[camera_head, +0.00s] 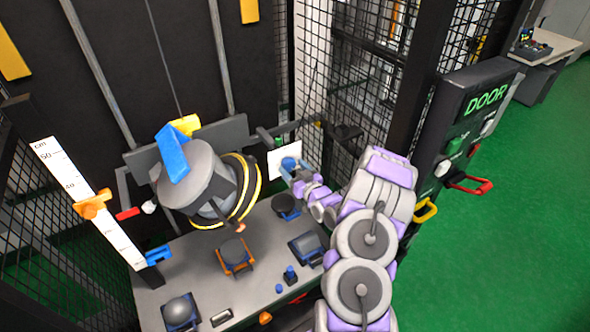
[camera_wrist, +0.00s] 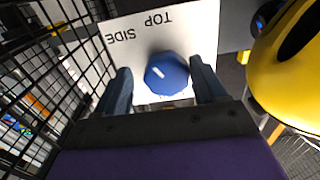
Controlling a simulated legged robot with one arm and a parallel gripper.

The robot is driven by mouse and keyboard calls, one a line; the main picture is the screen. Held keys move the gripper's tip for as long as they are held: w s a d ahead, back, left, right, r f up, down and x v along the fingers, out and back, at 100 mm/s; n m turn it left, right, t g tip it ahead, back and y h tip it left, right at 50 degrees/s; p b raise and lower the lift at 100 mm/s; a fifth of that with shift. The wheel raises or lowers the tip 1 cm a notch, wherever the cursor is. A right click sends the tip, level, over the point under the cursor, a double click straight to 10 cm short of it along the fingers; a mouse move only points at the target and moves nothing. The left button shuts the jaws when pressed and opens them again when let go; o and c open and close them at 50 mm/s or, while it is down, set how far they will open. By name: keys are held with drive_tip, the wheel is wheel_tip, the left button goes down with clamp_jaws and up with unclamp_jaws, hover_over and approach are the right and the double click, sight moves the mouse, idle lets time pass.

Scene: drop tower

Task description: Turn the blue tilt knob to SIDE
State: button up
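The blue tilt knob (camera_wrist: 167,74) sits on a white card (camera_wrist: 205,28) printed TOP and SIDE, with the text upside down in the wrist view. A short white mark on the knob points up and left in that view, roughly toward the SIDE word. My gripper (camera_wrist: 163,88) is open, with one dark finger on each side of the knob. A gap shows on the left; the right finger is very close, and I cannot tell whether it touches. In the head view, the knob (camera_head: 289,163) and card (camera_head: 284,152) are at the tip of my gripper (camera_head: 295,173).
A grey drum with yellow-black bands (camera_head: 210,185) hangs left of the knob. A grey bench (camera_head: 203,262) below carries several small devices. A black DOOR panel (camera_head: 478,125) with coloured handles and mesh walls stands right. Green floor is clear at right.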

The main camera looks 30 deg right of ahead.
drive_tip(key=shift+a+r, duration=0.2)
drive_tip(key=shift+a, duration=0.4)
drive_tip(key=shift+c, duration=2.2)
drive_tip(key=shift+d+f, duration=0.1)
drive_tip(key=shift+d, duration=0.15)
drive_tip(key=shift+c, duration=1.4)
drive_tip(key=shift+s, duration=0.1)
drive_tip(key=shift+n+p, duration=0.9)
drive_tip(key=shift+n, duration=0.1)
drive_tip(key=shift+f, duration=0.1)
